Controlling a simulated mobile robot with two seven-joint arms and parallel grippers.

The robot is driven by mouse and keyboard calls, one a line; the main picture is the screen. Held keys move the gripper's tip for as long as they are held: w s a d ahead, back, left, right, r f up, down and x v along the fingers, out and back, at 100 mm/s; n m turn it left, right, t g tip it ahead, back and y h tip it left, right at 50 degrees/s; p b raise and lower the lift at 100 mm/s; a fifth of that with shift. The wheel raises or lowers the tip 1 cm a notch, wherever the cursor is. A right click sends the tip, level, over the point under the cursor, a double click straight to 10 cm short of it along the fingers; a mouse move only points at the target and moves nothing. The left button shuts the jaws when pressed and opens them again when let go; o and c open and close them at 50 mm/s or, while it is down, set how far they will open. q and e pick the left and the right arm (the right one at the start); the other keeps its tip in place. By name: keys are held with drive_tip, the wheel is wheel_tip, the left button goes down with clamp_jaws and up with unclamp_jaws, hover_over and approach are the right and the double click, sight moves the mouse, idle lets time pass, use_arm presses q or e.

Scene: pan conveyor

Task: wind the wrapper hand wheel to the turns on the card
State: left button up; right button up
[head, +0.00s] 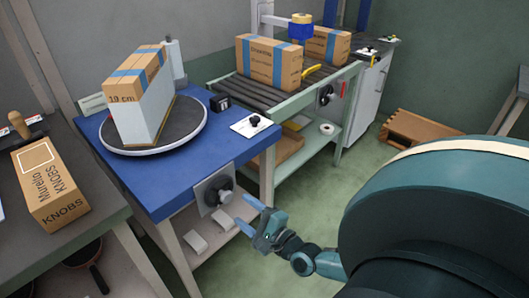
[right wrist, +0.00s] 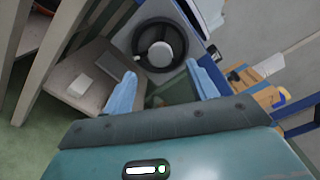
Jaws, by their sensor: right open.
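The hand wheel (head: 219,190) is a dark rim with a grey hub on a grey plate at the front of the blue wrapper table (head: 190,195). In the right wrist view the wheel (right wrist: 181,42) faces the camera, just beyond the fingers. My right gripper (head: 246,211) is open and empty, its light blue fingers pointing at the wheel from the right. In the right wrist view the fingertips (right wrist: 160,72) are spread either side of its lower part, apparently short of it. A pale card (head: 92,103) stands at the table's back left; its writing is unreadable. My left gripper is out of view.
A box with blue tape (head: 140,105) stands on the round turntable (head: 190,133). The roller conveyor (head: 250,92) carries taped boxes. A Knobs box (head: 48,185) lies on the left bench.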

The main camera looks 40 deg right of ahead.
sight(229, 197)
drive_tip(key=s, duration=0.7)
drive_tip(key=shift+s+d, duration=0.35)
drive_tip(key=w+n, duration=0.4)
drive_tip(key=n, duration=0.4)
drive_tip(key=w+n+b, duration=0.1)
drive_tip(key=w+n, duration=0.3)
drive_tip(key=n, duration=0.3)
drive_tip(key=w+a+n, duration=0.1)
drive_tip(key=w+n, duration=0.4)
drive_tip(key=n, duration=0.3)
drive_tip(key=shift+w+r+n+b, duration=0.1)
drive_tip(key=shift+r+n+b, duration=0.1)
drive_tip(key=shift+n+b, duration=0.1)
drive_tip(key=shift+c, duration=0.4)
drive_tip(key=c, duration=0.9)
